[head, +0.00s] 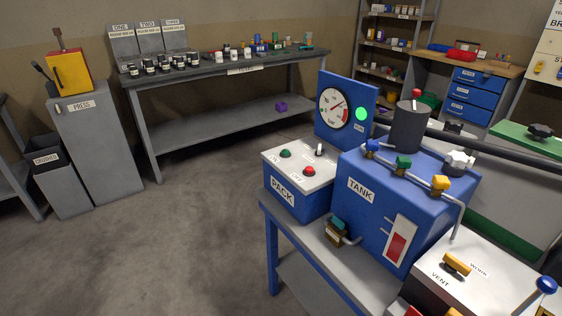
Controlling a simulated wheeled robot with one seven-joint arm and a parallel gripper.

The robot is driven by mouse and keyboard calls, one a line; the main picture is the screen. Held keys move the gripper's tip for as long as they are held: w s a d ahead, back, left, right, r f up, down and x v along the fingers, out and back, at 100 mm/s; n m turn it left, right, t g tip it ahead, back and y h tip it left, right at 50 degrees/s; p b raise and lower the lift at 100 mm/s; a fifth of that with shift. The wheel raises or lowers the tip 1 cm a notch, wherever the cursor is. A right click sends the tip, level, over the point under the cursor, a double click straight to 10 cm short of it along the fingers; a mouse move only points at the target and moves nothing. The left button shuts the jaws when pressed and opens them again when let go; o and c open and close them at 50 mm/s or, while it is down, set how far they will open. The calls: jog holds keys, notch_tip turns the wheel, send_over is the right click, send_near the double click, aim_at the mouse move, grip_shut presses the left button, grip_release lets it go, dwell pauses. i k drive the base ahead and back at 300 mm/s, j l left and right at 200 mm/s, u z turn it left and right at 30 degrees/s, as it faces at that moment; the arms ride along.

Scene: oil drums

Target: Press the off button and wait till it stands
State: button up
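The off button is a red round button (309,171) on the sloped white top of the blue box marked PACK (298,203). A green button (285,153) sits to its left, and a small light-coloured lever (319,149) stands behind. Above, a blue panel carries a round gauge (334,108) with its needle pointing up and right. A bright green lamp (361,114) shows beside the gauge. My gripper is not in view, and nothing touches the red button.
The blue box marked TANK (375,217) with small valves stands right of the pack on the same bench. A dark cylinder (409,128) rises behind it. A box marked VENT and WORK (474,285) is at front right. The floor (170,245) on the left is clear.

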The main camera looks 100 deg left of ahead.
aim_at(308, 170)
jog(key=u, duration=3.2)
